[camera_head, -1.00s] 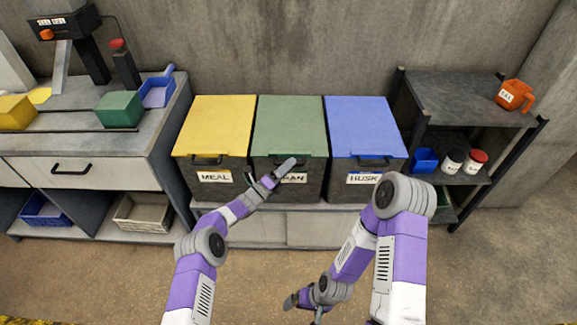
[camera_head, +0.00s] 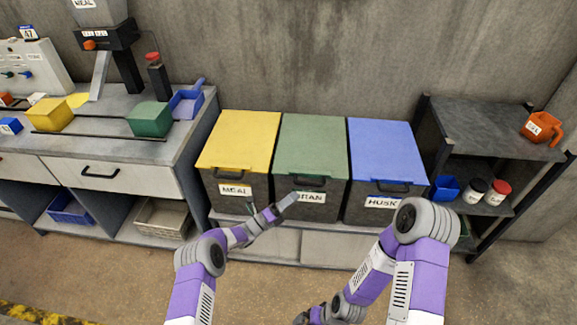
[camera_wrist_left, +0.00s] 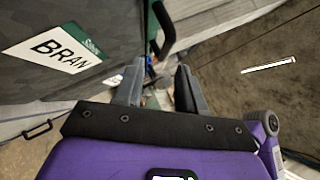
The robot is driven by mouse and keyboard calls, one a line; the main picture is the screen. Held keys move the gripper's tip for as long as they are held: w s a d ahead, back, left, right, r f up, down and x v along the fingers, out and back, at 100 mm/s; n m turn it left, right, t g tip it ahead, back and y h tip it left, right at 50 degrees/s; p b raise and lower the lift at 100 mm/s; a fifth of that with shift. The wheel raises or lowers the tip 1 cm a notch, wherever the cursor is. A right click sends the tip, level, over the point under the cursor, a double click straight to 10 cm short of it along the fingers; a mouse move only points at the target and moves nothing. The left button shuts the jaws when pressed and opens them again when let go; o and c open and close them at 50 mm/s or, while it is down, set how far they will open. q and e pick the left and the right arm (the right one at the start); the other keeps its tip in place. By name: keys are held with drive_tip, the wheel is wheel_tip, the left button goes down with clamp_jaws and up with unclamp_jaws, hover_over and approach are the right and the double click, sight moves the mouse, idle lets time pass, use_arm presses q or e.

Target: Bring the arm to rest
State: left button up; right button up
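My left gripper (camera_head: 283,206) is in front of the dark bins, just below and left of the BRAN label in the head view. In the left wrist view its two fingers (camera_wrist_left: 158,88) stand apart with nothing gripped between them. The green-lidded BRAN bin (camera_head: 312,150) is close beside it, and its label (camera_wrist_left: 62,55) shows at the upper left of the wrist view. All lids are down. My right gripper (camera_head: 303,318) is low at the bottom edge of the head view, partly cut off, and its fingers cannot be made out.
The yellow-lidded MEAL bin (camera_head: 240,140) and blue-lidded HUSK bin (camera_head: 385,155) flank the BRAN bin. A workbench (camera_head: 190,150) with a scoop, blocks and a machine is at left. A dark shelf (camera_head: 480,125) with an orange jug (camera_head: 541,128) is at right. Open floor lies in front.

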use_arm(q)
drive_tip(key=s+a+f+n+t+y+p, duration=0.15)
drive_tip(key=a+f+n+y, duration=0.35)
drive_tip(key=n, duration=0.5)
drive_tip(key=s+a+f+n+y+p, duration=0.15)
drive_tip(key=a+f+n+y, duration=0.35)
drive_tip(key=n, duration=0.6)
drive_tip(key=s+a+n+g+y+p, duration=0.1)
drive_tip(key=s+n+g, duration=0.4)
drive_tip(key=s, duration=1.2)
drive_tip(key=s+a+n+g+y+p, duration=0.1)
drive_tip(key=s+a+n+g+y, duration=0.3)
drive_tip(key=s+n, duration=0.8)
drive_tip(key=s+g, duration=0.2)
drive_tip(key=s, duration=0.3)
drive_tip(key=shift+a, duration=0.15)
